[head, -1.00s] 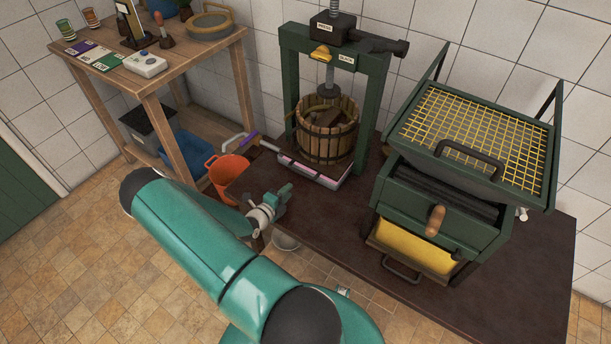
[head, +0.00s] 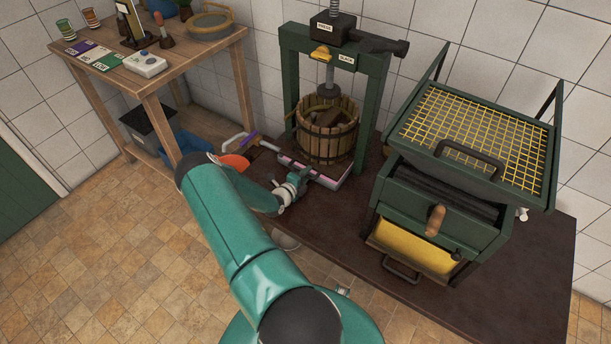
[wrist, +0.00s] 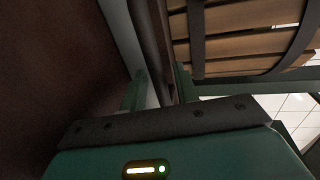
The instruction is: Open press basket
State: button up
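The press basket (head: 327,142), of wooden slats with dark metal hoops, stands upright under the screw of the green press (head: 374,105). Wooden blocks show inside it. In the wrist view its slats (wrist: 245,52) fill the upper right. My gripper (head: 302,178) is low at the front edge of the pink-floored press tray (head: 318,174), in front of the basket. In the wrist view the two green fingers of my gripper (wrist: 161,88) stand apart, with the tray's rim running up between them. I cannot tell whether they touch the rim. Any latch on the basket is not clear.
A green crusher (head: 450,215) with a yellow grid hopper stands to the right on the dark table (head: 345,235). A wooden shelf (head: 150,83) with cards and tools is at left.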

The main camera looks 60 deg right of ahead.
grip_shut()
jog(key=f+v, duration=0.2)
jog(key=v, duration=1)
jog(key=a+f+v, duration=0.1)
jog(key=f+v, duration=0.2)
jog(key=v, duration=0.9)
jog(key=shift+w, duration=0.15)
grip_release()
